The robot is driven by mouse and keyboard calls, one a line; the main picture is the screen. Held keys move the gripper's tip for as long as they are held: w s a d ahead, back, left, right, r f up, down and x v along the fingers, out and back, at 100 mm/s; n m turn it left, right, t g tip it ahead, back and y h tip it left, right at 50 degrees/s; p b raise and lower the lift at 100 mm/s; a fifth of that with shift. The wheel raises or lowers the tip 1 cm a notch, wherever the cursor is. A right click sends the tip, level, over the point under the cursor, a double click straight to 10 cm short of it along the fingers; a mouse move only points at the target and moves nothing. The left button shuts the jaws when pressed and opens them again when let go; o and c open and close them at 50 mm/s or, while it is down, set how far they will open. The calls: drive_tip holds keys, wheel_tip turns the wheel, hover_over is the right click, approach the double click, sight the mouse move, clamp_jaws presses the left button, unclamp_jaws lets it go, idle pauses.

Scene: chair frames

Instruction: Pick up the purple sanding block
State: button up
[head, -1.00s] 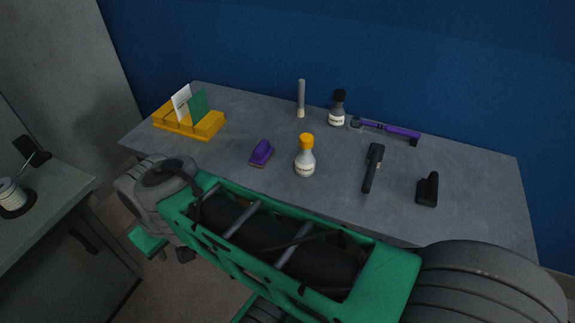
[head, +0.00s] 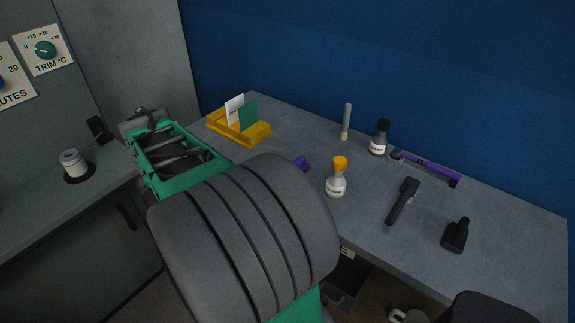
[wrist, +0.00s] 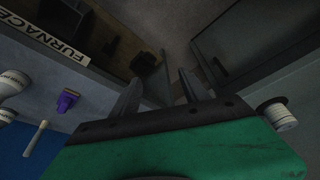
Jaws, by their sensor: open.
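The purple sanding block (head: 302,162) lies on the grey table (head: 290,115), left of the orange-capped bottle. In the head view my arm hides its lower part. It also shows whole in the wrist view (wrist: 66,101), at the left, well away from my fingers. My gripper (wrist: 160,82) is open, with nothing seen between its fingers. It points toward the dark floor area beside the table, not at the block. My fingers are not clearly visible in the head view.
The orange-capped bottle (head: 336,182) stands close to the block. A yellow holder (head: 255,133) with cards, a dark-capped bottle (head: 379,140), a purple tool (head: 430,167) and black tools (head: 402,202) also lie on the table. A spool (head: 72,163) stands on the left counter.

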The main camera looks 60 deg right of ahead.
drive_tip(key=s+d+f+m+g, duration=0.1)
drive_tip(key=s+d+f+m, duration=0.1)
drive_tip(key=d, duration=0.9)
drive_tip(key=s+d+f+m+g+h+p, duration=0.1)
drive_tip(key=s+d+m, duration=0.4)
drive_tip(key=d, duration=0.6)
drive_tip(key=s+d+f+m+g+p, duration=0.1)
drive_tip(key=s+d+f+m, duration=0.2)
drive_tip(key=s+d, duration=0.4)
drive_tip(key=shift+d+m+g+h, duration=0.35)
drive_tip(key=shift+d+m, duration=0.35)
drive_tip(key=shift+d, duration=1.45)
drive_tip(key=p+x, duration=0.1)
drive_tip(key=x, duration=0.4)
drive_tip(key=p+x, duration=0.1)
drive_tip(key=x, duration=0.1)
drive_tip(key=shift+w+d+p, duration=0.2)
drive_tip(key=shift+d+p, duration=0.15)
drive_tip(key=shift+a, duration=0.1)
drive_tip(key=shift+c, duration=0.3)
clamp_jaws()
